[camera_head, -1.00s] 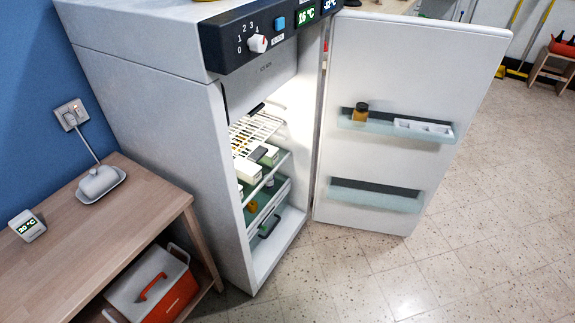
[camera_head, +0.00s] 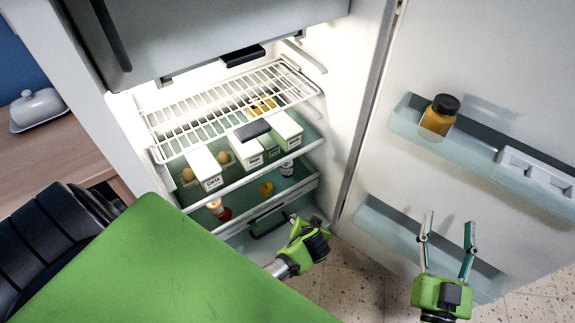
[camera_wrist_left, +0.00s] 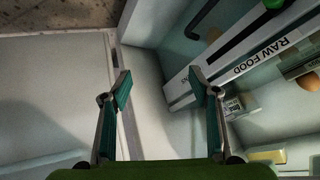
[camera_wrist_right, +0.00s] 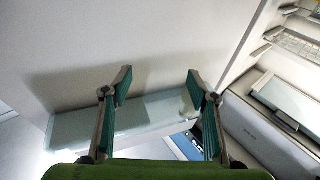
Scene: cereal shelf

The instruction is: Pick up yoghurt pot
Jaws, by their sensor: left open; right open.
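A small whitish pot with a dark label (camera_head: 287,169), which may be the yoghurt pot, stands at the right of the lower glass shelf inside the open fridge. A small labelled item (camera_wrist_left: 232,107) shows beyond the right finger in the left wrist view; I cannot tell if it is the same pot. My left gripper (camera_head: 296,222) is in front of the lower fridge opening. In its wrist view the gripper (camera_wrist_left: 162,90) is open, with nothing between the fingers. My right gripper (camera_head: 446,232) is open and empty before the door's lower shelf, also in its wrist view (camera_wrist_right: 158,85).
A wire rack (camera_head: 225,108) spans the fridge above several cartons and eggs. A red-and-white bottle (camera_head: 217,208) and a yellow item (camera_head: 266,188) stand below. The open door has a jar (camera_head: 440,115) on its upper shelf. A drawer label reads RAW FOOD (camera_wrist_left: 262,57).

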